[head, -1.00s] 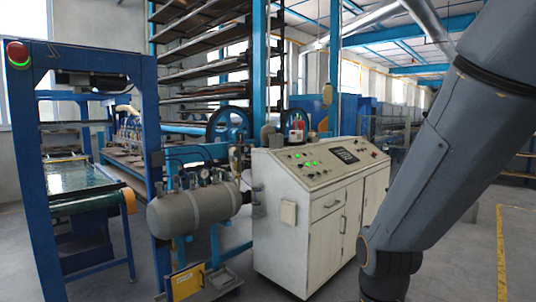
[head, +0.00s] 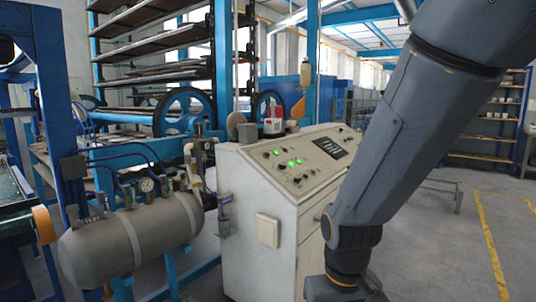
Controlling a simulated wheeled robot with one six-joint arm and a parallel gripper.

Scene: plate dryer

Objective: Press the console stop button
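The console (head: 262,205) is a worn white cabinet with a sloped control panel (head: 312,170), standing in the middle of the head view. The panel carries several small knobs and buttons, green lit lamps (head: 291,163) and a dark display (head: 330,148). The controls are too small to tell which one is the stop button. My arm crosses the right side of the view, in front of the console's right part, and hides some of its front. The arm runs out of the bottom edge, and my gripper is not in view.
A grey tank (head: 130,240) with gauges and hoses stands left of the console. Blue frame posts and a tall rack (head: 150,45) rise behind. A red and white object (head: 272,121) shows behind the panel. The floor right of my arm is open, with yellow lines (head: 487,240).

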